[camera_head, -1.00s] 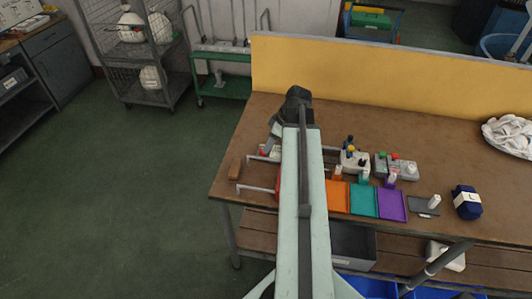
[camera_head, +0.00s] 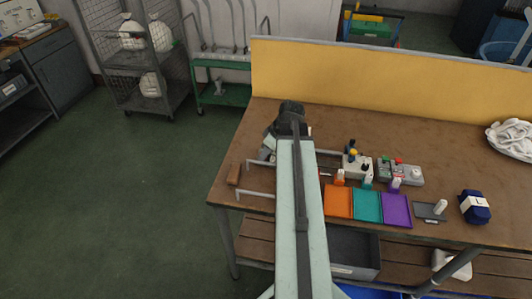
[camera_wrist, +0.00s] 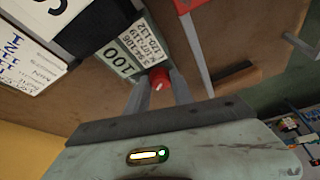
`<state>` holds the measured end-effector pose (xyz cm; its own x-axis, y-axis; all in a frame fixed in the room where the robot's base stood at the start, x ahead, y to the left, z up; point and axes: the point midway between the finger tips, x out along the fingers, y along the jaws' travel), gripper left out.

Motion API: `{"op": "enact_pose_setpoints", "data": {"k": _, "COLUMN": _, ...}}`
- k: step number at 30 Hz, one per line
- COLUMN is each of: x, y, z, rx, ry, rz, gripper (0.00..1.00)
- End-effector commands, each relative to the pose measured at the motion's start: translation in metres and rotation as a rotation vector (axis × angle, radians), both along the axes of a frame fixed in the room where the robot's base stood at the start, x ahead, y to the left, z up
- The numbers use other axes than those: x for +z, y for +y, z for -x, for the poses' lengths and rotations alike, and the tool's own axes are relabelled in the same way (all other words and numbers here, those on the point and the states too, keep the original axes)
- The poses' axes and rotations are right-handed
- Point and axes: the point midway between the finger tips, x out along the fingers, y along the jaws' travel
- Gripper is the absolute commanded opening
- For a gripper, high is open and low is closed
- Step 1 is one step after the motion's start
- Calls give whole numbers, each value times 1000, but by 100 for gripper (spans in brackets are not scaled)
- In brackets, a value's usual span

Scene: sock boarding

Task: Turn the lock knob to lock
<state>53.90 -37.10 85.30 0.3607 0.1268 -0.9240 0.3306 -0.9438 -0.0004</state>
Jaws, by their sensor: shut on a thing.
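A red knob (camera_wrist: 159,77) with a pale mark on its face shows in the wrist view, beside a white panel (camera_wrist: 124,58) printed with "100" and rows of numbers. My gripper (camera_wrist: 160,86) has one finger on each side of the knob and is shut on it. The pale mark looks slanted; I cannot tell whether this is the locked position. In the head view my gripper (camera_head: 268,150) is low over the left part of the table, and my arm hides the knob there.
The brown table (camera_head: 400,138) has a yellow back panel (camera_head: 400,82). Grey rails (camera_head: 258,194) lie left of my arm. Orange (camera_head: 338,201), teal (camera_head: 367,206) and purple (camera_head: 397,210) trays, two control boxes (camera_head: 400,172) and a navy bundle (camera_head: 474,207) lie to the right.

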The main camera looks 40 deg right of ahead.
Motion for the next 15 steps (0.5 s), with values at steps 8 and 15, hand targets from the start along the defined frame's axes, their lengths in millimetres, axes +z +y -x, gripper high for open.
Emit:
{"op": "enact_pose_setpoints", "data": {"k": 8, "x": 0, "y": 3, "z": 1, "rx": -221, "ry": 0, "rz": 1, "gripper": 0}}
{"op": "enact_pose_setpoints", "data": {"k": 15, "x": 0, "y": 3, "z": 1, "rx": -227, "ry": 0, "rz": -1, "gripper": 0}}
